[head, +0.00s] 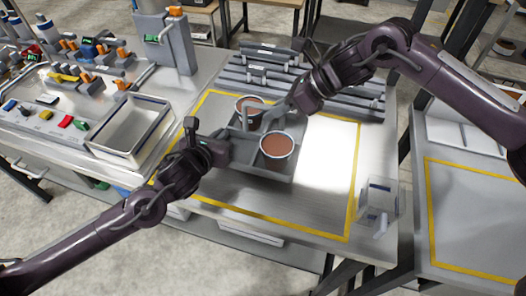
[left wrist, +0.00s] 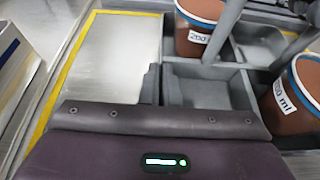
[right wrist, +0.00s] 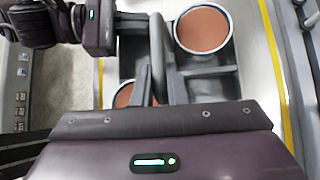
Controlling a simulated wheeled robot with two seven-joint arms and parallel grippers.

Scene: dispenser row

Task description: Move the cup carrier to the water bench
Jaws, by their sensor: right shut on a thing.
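The grey cup carrier (head: 260,174) stands on the bench inside a yellow outline. It has compartments and a raised middle handle (right wrist: 160,50). The left wrist view shows a cup labelled 200 (left wrist: 195,30) and an empty compartment. My right gripper (head: 276,113) is shut on the carrier handle from the far right. My left gripper (head: 222,150) is at the carrier's left edge; its fingertips are mostly hidden.
A grey open bin (head: 130,150) stands left of the outline. Slotted racks (head: 270,70) lie behind the carrier, and a clear container (head: 379,200) stands at the front right corner. Bare bench lies right of the carrier. Another yellow-outlined bench (head: 470,220) is across a gap.

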